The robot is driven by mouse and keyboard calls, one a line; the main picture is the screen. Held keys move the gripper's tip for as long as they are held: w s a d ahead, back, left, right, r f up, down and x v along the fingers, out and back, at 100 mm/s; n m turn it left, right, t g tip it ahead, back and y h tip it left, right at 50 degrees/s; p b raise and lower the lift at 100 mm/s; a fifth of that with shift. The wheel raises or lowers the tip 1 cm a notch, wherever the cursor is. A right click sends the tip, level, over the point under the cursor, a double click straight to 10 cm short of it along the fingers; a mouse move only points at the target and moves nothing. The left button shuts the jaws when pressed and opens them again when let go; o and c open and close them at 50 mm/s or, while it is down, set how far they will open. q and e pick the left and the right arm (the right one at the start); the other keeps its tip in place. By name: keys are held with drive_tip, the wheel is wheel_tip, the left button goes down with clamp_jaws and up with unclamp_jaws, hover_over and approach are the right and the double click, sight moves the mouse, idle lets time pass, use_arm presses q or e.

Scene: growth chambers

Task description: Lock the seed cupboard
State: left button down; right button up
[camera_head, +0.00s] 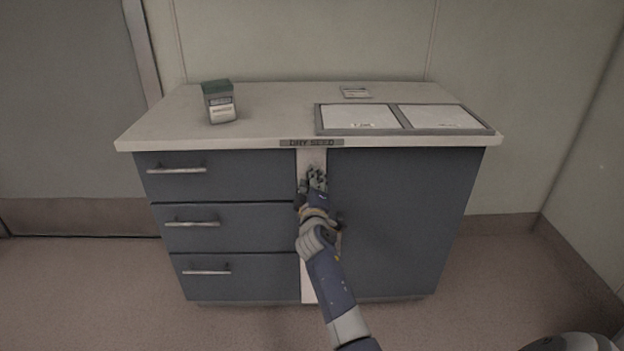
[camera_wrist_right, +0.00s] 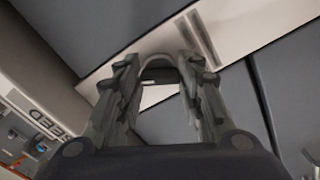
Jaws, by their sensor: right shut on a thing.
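The seed cupboard (camera_head: 398,215) is a blue-grey cabinet marked DRY SEED, with a plain, closed door panel on the right. A pale upright strip (camera_head: 311,157) divides this panel from the drawers; it also shows in the right wrist view (camera_wrist_right: 255,20), with a dark narrow slot or plate (camera_wrist_right: 203,40). My right gripper (camera_head: 316,178) is at the upper strip. In the right wrist view its fingers (camera_wrist_right: 160,68) close around a small grey curved part (camera_wrist_right: 158,73). Whether this is a key or part of a lock, I cannot tell. My left gripper is out of view.
Three closed drawers (camera_head: 205,223) with bar handles fill the cupboard's left side. The floor in front is clear.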

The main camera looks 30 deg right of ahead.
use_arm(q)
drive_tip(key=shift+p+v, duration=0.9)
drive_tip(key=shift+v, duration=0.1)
use_arm(e)
drive_tip(key=shift+r+n, duration=0.1)
drive_tip(key=shift+n, duration=2.7)
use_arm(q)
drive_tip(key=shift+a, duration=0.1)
use_arm(e)
drive_tip(key=o, duration=1.1)
drive_tip(key=shift+c, duration=0.2)
drive_tip(key=v, duration=1.2)
